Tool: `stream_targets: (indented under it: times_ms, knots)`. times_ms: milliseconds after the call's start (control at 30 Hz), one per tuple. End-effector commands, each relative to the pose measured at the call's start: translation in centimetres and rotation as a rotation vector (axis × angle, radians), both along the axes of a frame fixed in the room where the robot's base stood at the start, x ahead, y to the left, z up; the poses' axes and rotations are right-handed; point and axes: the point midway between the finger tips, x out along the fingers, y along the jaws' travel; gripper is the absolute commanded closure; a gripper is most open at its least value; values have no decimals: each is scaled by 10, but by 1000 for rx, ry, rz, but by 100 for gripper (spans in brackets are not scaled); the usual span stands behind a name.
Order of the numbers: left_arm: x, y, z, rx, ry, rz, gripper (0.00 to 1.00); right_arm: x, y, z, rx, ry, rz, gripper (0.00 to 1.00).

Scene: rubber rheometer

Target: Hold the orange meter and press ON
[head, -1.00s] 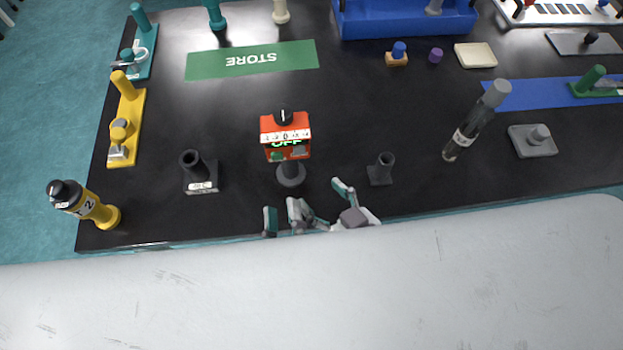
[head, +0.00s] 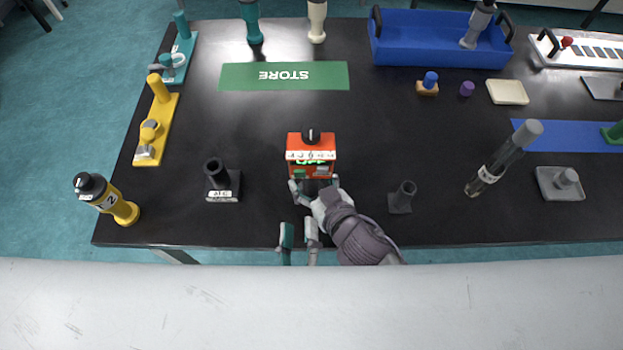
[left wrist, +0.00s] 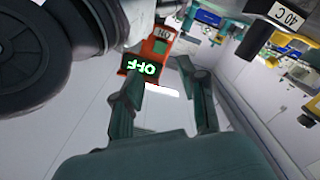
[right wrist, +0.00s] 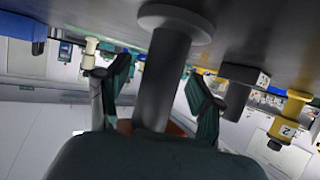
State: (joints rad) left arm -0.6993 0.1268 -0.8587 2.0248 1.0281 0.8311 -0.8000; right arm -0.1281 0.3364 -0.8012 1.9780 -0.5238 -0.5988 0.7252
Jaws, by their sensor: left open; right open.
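The orange meter (head: 311,156) stands upright near the table's front middle. Its display reads OFF in green, also in the left wrist view (left wrist: 152,62). A dark knob tops it, and a green button shows low on its front left. My right gripper (head: 315,188) is open just below the meter's front. In the right wrist view its fingers lie either side of a dark grey post (right wrist: 165,80) with a round base; contact cannot be told. Orange shows behind the post. My left gripper (head: 299,240) is open and empty at the table's front edge, facing the meter.
Dark holders stand left (head: 222,182) and right (head: 402,197) of the meter. The green STORE mat (head: 285,76) behind is clear.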

Motion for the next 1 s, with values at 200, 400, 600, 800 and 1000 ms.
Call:
stream_targets:
  times_ms: [200, 400, 600, 800, 1000]
  knots:
    - [0, 0, 0, 0, 0, 0, 58, 0, 0, 0, 0, 0, 0, 42]
    - [0, 0, 0, 0, 0, 0, 58, 0, 0, 0, -1, 0, 0, 75]
    - [0, 0, 0, 0, 0, 0, 60, 0, 0, 0, -1, 0, 0, 100]
    - [0, 0, 0, 0, 0, 0, 93, 0, 0, 0, -1, 0, 0, 100]
    - [0, 0, 0, 0, 0, 0, 100, 0, 0, 0, -1, 0, 0, 100]
